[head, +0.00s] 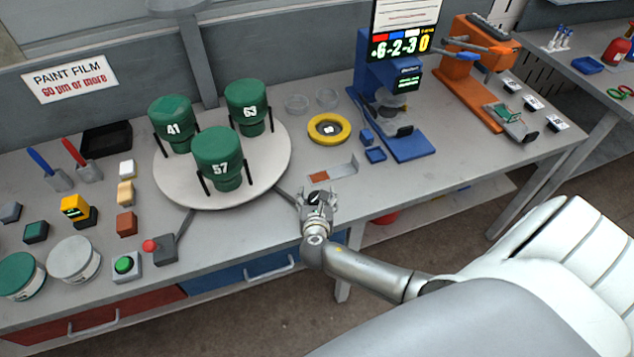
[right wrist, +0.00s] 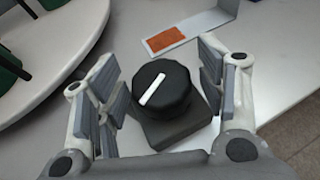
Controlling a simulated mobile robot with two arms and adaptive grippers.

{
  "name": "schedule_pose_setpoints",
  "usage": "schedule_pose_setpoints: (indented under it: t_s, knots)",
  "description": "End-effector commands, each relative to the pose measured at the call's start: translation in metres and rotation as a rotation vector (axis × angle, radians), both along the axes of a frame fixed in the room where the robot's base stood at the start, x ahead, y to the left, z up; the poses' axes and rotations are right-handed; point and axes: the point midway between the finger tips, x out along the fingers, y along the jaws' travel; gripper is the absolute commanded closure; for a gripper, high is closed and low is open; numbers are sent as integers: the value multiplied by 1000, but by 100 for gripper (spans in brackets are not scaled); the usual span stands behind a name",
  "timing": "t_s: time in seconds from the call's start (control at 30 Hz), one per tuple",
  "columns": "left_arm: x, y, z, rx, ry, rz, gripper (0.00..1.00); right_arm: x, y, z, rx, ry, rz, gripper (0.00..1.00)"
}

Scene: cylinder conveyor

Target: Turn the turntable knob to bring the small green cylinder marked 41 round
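The white round turntable (head: 262,172) stands on the bench and carries three green cylinders. The cylinder marked 41 (head: 174,125) is at its back left, the one marked 57 (head: 219,158) at the front, the one marked 63 (head: 247,108) at the back right. The black turntable knob (right wrist: 163,90) with a white pointer line sits on a dark square base at the turntable's right. My right gripper (right wrist: 165,88) is open, one finger on each side of the knob, with gaps showing. In the head view my right gripper (head: 318,197) mostly hides the knob. My left gripper is not in view.
A metal strip with an orange patch (head: 333,170) lies just behind the knob. A yellow ring (head: 328,129) and a blue stand (head: 405,140) are further back. A red-topped switch (head: 158,247) and a green button box (head: 125,266) are at front left.

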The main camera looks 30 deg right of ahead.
Motion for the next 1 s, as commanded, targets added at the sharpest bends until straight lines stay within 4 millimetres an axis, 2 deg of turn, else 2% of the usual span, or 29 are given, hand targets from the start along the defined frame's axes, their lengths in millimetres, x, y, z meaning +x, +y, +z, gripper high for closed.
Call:
schedule_pose_setpoints:
  t_s: [0.23,0.37,0.8,1.0]
  knots:
    - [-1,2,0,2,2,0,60,-2,1,0,0,0,1,36]
    - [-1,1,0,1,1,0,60,-10,7,4,0,1,4,36]
    - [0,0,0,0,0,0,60,-71,48,35,2,2,1,36]
    - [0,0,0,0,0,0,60,-88,61,44,1,1,1,36]
